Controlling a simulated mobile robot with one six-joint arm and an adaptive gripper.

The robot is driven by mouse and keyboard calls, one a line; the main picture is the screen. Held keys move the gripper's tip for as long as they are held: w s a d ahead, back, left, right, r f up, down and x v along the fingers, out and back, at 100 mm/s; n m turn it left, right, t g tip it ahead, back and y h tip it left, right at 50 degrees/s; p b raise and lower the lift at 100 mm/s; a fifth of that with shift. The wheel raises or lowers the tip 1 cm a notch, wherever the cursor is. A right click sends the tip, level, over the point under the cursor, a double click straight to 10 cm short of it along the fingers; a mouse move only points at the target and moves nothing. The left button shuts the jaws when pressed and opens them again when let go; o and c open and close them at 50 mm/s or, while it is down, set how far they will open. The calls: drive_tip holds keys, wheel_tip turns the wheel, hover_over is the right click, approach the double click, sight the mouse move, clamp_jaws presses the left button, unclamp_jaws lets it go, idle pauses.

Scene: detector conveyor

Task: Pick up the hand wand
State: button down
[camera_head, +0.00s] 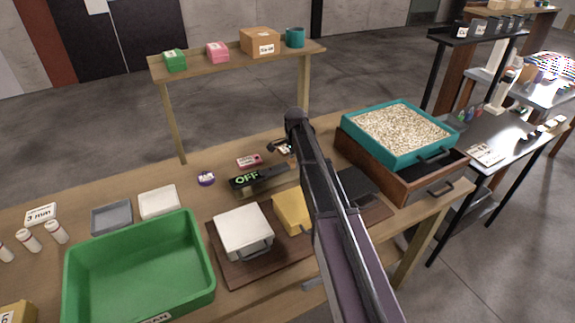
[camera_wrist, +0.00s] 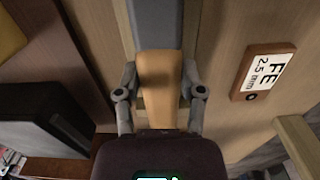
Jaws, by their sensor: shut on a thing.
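The hand wand shows in the wrist view as a long thing with a tan grip (camera_wrist: 158,102) and a grey upper part (camera_wrist: 155,24) that runs out of the top of the picture. My gripper (camera_wrist: 160,88) has one finger on each side of the tan grip and is shut on it. In the head view my gripper (camera_head: 282,149) is low over the table, just behind the black "OFF" display. My arm covers much of that area, and I cannot make out the wand clearly there.
A green bin (camera_head: 140,268), a white box (camera_head: 243,233) and a yellow block (camera_head: 291,212) stand in front on the table. A teal tray of grains (camera_head: 402,128) sits on a wooden drawer box at right. An "FE 2.5 mm" tag (camera_wrist: 265,72) lies right of the wand.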

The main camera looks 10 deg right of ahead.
drive_tip(key=shift+r, duration=0.1)
wheel_tip(320, 180, up, 10)
drive_tip(key=p, duration=0.9)
drive_tip(key=shift+p, duration=0.4)
idle(0.6)
